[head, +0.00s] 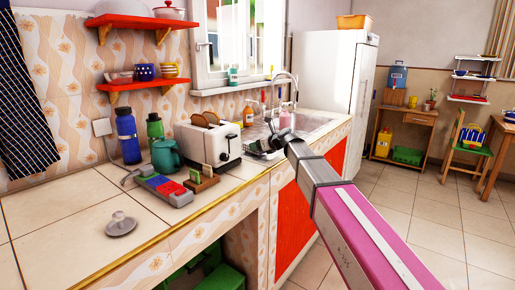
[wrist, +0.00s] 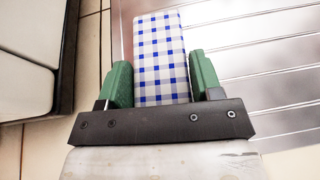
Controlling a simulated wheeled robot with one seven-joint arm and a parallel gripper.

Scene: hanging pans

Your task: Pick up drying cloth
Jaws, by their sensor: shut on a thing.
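The drying cloth (wrist: 160,45) is a folded white cloth with blue checks. It shows in the wrist view between the two green fingers of my gripper (wrist: 161,76). My gripper is shut on it, with a finger at each side. The ribbed metal drainboard (wrist: 245,75) lies below and to the right of the cloth. In the head view my gripper is at the near end of the sink, beside the toaster. The cloth is too small there to tell clearly.
The white toaster (head: 209,146) stands left of my gripper, and its edge also fills the left of the wrist view (wrist: 30,60). The counter's near left is mostly clear.

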